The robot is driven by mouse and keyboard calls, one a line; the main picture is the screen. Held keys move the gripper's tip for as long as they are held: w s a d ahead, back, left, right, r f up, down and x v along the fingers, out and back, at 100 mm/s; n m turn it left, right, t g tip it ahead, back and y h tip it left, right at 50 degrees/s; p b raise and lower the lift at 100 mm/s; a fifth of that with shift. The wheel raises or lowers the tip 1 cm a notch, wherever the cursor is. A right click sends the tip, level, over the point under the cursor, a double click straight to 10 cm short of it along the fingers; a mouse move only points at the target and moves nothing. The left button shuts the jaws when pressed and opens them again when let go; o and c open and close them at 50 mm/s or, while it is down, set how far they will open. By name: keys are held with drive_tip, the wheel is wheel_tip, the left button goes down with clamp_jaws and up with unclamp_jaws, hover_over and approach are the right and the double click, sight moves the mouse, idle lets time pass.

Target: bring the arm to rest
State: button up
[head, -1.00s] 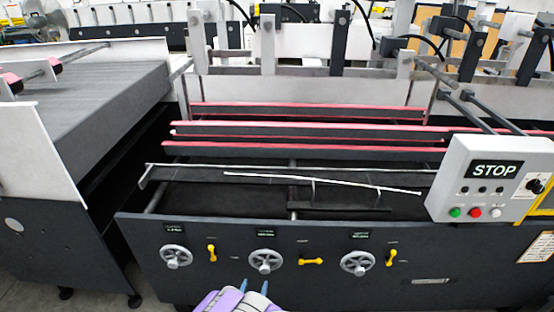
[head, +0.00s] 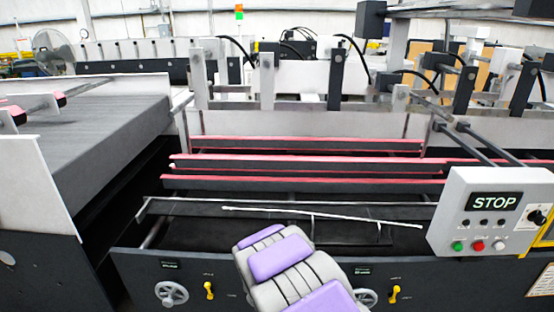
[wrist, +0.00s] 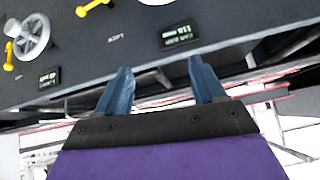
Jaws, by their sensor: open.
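My gripper (wrist: 162,84) shows in the wrist view as two blue fingers held apart with nothing between them. Beyond them is the machine's dark front panel (wrist: 120,45), upside down in this view. In the head view my purple and grey arm stands at the bottom centre, in front of the panel (head: 225,268). It hides the middle of the panel and part of the right handwheel (head: 367,298). My fingers do not show in the head view.
The left handwheel (head: 172,294) and yellow levers (head: 209,290) (head: 394,294) are on the panel. The control box with the STOP sign (head: 490,210) juts out at right. Red-edged rails (head: 300,163) cross the machine behind my arm. A grey conveyor (head: 100,130) is at left.

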drive_tip(key=s+d+r+n+g+y, duration=0.1)
drive_tip(key=s+d+r+g, duration=0.25)
drive_tip(key=s+r, duration=0.5)
drive_tip(key=s+d+r+g, duration=0.2)
drive_tip(key=s+d+r, duration=0.35)
drive_tip(key=s, duration=0.55)
drive_tip(key=s+d+r+g, duration=0.1)
drive_tip(key=s+d+r, duration=0.1)
drive_tip(key=s, duration=0.6)
drive_tip(key=s+d+r+g, duration=0.2)
drive_tip(key=s, duration=0.6)
drive_tip(key=s+d+r+g, duration=0.1)
drive_tip(key=s+d+r, duration=0.2)
drive_tip(key=s, duration=0.5)
drive_tip(key=shift+s+n+h, duration=0.4)
